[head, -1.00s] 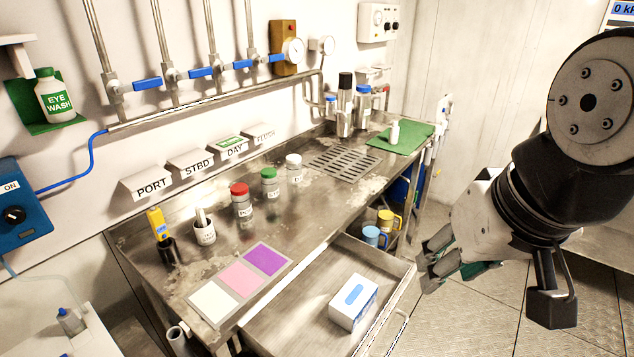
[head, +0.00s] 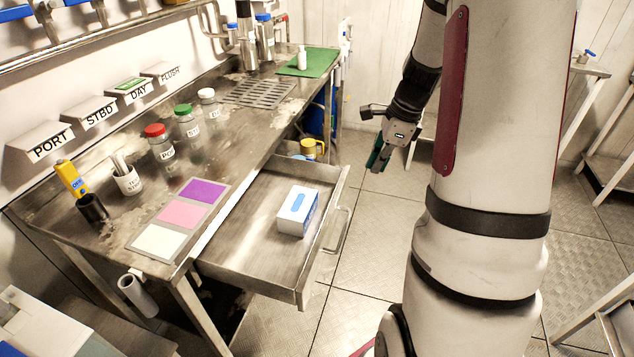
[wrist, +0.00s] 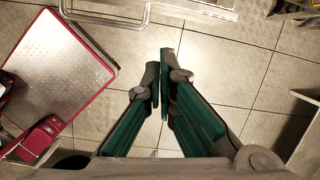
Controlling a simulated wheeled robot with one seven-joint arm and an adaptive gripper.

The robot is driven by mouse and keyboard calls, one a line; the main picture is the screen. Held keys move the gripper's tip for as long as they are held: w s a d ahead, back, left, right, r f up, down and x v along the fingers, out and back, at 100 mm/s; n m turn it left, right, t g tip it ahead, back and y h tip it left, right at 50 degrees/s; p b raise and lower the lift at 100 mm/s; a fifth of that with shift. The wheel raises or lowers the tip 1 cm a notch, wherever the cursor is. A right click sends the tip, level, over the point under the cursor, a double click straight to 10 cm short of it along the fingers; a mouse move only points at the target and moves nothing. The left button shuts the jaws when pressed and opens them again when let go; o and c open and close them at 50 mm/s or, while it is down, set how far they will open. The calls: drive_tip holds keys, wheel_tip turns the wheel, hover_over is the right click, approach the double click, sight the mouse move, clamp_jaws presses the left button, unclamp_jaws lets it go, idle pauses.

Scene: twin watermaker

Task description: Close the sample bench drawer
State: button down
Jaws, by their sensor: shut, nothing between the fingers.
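The sample bench drawer (head: 250,262) is pulled out from the front of the metal bench (head: 140,215). A white and blue box (head: 298,211) lies inside it. The drawer's bar handle (head: 340,230) is on its front panel (head: 322,240), facing right. My gripper (head: 376,165) is to the right of the drawer and farther back, apart from the handle and over the floor. In the wrist view my gripper (wrist: 160,82) points down with its green-padded fingers together and nothing between them. A metal bar frame shows at the top of the wrist view; I cannot tell whether it is the handle.
Bottles, a tricolour card (head: 182,215) and a green mat (head: 308,62) are on the bench. Mugs (head: 312,148) sit beneath it. A metal ladder or stand (head: 600,310) is at lower right.

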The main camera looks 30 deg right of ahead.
drive_tip(key=w+a+f+m, duration=0.1)
drive_tip(key=w+f, duration=0.1)
drive_tip(key=f, duration=0.4)
drive_tip(key=w+a+f+m, duration=0.1)
drive_tip(key=w+f, duration=0.1)
drive_tip(key=f, duration=0.5)
drive_tip(key=shift+w+b, duration=0.25)
drive_tip(key=shift+b, duration=0.2)
drive_tip(key=shift+a, duration=0.1)
drive_tip(key=b, duration=0.3)
approach(272, 191)
drive_tip(key=x, duration=0.5)
drive_tip(key=shift+w+a, duration=0.45)
drive_tip(key=shift+w, duration=0.25)
